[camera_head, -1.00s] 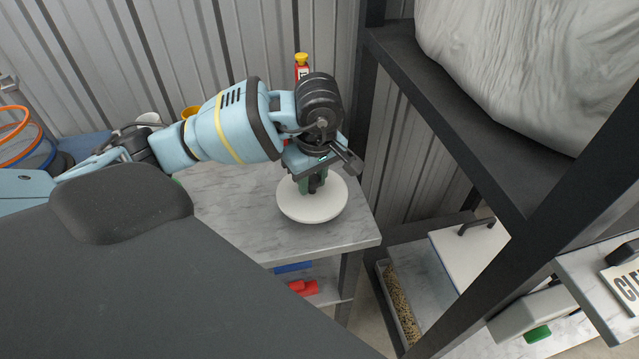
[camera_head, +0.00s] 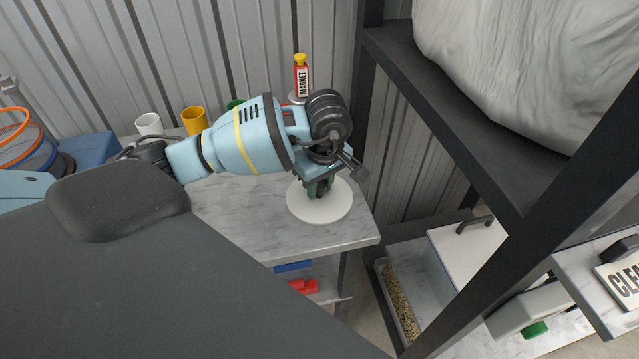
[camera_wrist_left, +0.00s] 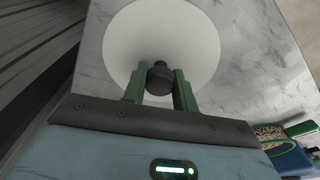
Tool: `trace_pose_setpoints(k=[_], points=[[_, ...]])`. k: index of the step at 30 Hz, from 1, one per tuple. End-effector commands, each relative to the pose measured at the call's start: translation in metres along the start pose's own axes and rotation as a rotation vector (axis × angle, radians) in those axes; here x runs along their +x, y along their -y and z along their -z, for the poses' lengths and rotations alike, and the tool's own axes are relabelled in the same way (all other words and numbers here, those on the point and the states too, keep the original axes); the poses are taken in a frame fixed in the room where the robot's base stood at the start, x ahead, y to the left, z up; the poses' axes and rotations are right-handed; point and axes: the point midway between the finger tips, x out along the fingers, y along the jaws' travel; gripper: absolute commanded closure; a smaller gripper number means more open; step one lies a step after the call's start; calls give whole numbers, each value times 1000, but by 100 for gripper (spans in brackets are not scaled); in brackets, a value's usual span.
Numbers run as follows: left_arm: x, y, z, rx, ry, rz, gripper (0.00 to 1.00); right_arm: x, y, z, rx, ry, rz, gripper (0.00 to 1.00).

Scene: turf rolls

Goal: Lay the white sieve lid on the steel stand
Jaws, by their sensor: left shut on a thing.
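The white sieve lid (camera_head: 336,208) is a round white disc with a dark knob (camera_wrist_left: 160,78) at its middle. My left gripper (camera_head: 319,188) is above the lid with its green fingers (camera_wrist_left: 160,88) closed on the knob. The lid looks about level, over the front right part of the marble-topped table (camera_head: 240,217). I cannot tell whether there is a gap under it. I cannot make out the steel stand; the lid or my arm may hide it. My right gripper is not in view.
A red MAGNET bottle (camera_head: 302,80), a yellow cup (camera_head: 194,120) and a white cup (camera_head: 149,124) stand at the table's back. A dark rack (camera_head: 470,120) rises close on the right. A lower shelf holds red items (camera_head: 304,286).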

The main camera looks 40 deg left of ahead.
Motion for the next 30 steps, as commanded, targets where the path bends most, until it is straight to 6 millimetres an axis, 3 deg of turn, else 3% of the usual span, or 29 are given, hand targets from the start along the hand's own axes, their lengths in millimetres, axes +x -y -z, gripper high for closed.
trace_pose_setpoints(k=[3,4,8,20,30], points=[[3,0,0,0,0,0,97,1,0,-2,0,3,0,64],[2,0,0,0,0,0,68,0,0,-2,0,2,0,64],[2,0,0,0,0,0,51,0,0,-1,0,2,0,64],[-6,0,0,0,0,-2,50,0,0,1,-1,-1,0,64],[-66,-1,0,1,-2,-5,50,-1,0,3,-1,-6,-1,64]])
